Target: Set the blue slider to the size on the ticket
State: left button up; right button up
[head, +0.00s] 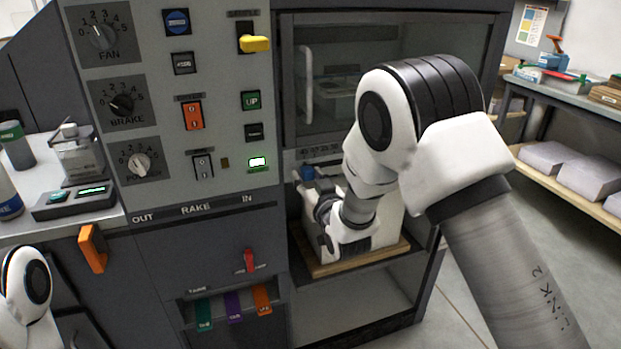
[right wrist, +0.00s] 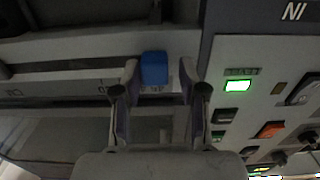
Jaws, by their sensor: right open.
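The blue slider (head: 307,172) shows as a small blue block under the numbered strip below the machine's window. In the right wrist view the blue slider (right wrist: 154,68) lies between the fingertips of my right gripper, with a gap on each side. My right gripper (right wrist: 159,75) is open around it. In the head view my right gripper (head: 320,192) is partly hidden by its own arm, near the slider. The scale numbers are too small to read. I cannot make out a ticket with a size. Only a piece of my left arm shows, at the lower left.
A grey panel with FAN (head: 101,36), BRAKE and POWER knobs stands left of the slider. A lit green button (head: 257,162) is near it. A white block on a wooden board (head: 350,262) fills the bay behind my right gripper.

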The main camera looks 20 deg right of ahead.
jog(key=shift+a, duration=0.15)
jog(key=shift+s+d, duration=0.1)
jog(key=shift+d, duration=0.1)
jog(key=shift+s, duration=0.4)
jog(key=s, duration=1.1)
jog(key=shift+d, duration=0.1)
